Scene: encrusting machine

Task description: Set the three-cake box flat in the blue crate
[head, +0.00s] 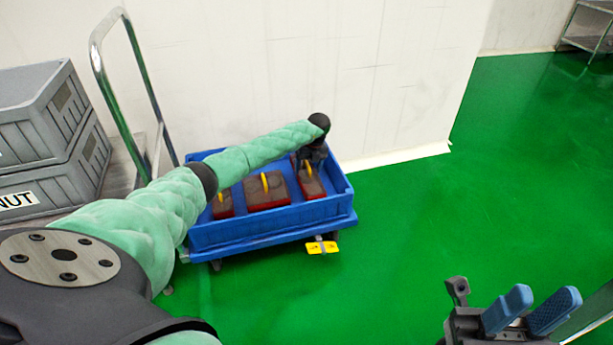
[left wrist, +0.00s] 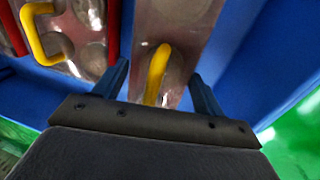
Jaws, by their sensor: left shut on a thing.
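The blue crate (head: 270,232) stands on a wheeled base near the wall. My left gripper (head: 311,158) is over its right end, shut on the yellow handle (left wrist: 157,75) of a narrow red-edged box with a clear top, the three-cake box (head: 312,186). That box is inside the crate at the right and looks about level; I cannot tell whether it touches the floor. Its clear top (left wrist: 182,22) shows in the left wrist view, with part hidden by the gripper. My right gripper (head: 535,308) is open and empty at the lower right, away from the crate.
A wider box (head: 267,192) with a yellow handle lies mid-crate, and another narrow box (head: 222,206) lies at the left. Grey crates (head: 55,165) sit on a trolley with a metal handle (head: 97,55) at the left. Green floor (head: 450,210) is clear at the right.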

